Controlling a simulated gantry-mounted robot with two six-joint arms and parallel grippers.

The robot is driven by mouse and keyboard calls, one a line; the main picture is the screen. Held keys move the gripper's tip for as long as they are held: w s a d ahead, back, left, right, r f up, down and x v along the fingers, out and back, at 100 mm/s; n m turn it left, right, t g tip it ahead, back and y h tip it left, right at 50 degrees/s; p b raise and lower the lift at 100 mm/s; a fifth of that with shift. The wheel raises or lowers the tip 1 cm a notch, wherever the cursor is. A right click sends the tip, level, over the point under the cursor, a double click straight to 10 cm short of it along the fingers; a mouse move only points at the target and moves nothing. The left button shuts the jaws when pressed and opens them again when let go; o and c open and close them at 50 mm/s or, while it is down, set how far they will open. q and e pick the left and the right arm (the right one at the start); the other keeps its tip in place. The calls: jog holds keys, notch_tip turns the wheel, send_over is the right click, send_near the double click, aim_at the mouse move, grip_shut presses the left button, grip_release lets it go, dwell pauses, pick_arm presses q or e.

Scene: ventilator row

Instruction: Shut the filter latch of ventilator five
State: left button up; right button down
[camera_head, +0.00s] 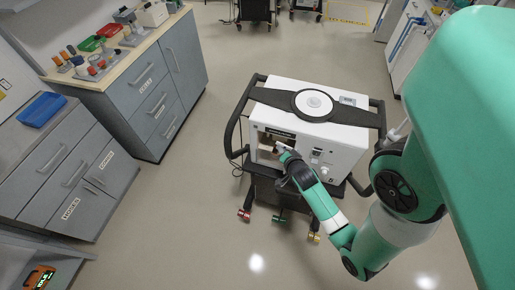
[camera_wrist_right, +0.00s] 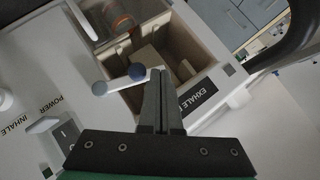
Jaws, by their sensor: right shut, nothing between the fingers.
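The ventilator (camera_head: 335,140) is a white box on a dark wheeled cart, and its number is too small to read. On its front is an open beige filter compartment (camera_head: 266,146), which also fills the middle of the right wrist view (camera_wrist_right: 190,48). A small white lever with blue ball ends, perhaps the latch (camera_wrist_right: 118,80), crosses the compartment's near edge. My right gripper (camera_head: 281,148) is shut and empty at the compartment. In the right wrist view its fingertips (camera_wrist_right: 159,72) are just right of the lever's blue ball; contact is unclear. My left gripper is out of view.
A dark handle frame (camera_head: 235,122) surrounds the ventilator. A power switch (camera_wrist_right: 62,136) is left of the fingers, and an EXHALE label (camera_wrist_right: 197,95) is to their right. Drawer cabinets (camera_head: 150,95) stand at the left. The floor (camera_head: 190,210) left of the cart is clear.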

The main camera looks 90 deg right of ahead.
jog(key=shift+r, duration=0.3)
jog(key=a+r+p, duration=0.6)
jog(key=a+r, duration=0.1)
jog(key=r, duration=0.4)
jog(key=shift+w, duration=0.25)
jog(key=shift+a, duration=0.1)
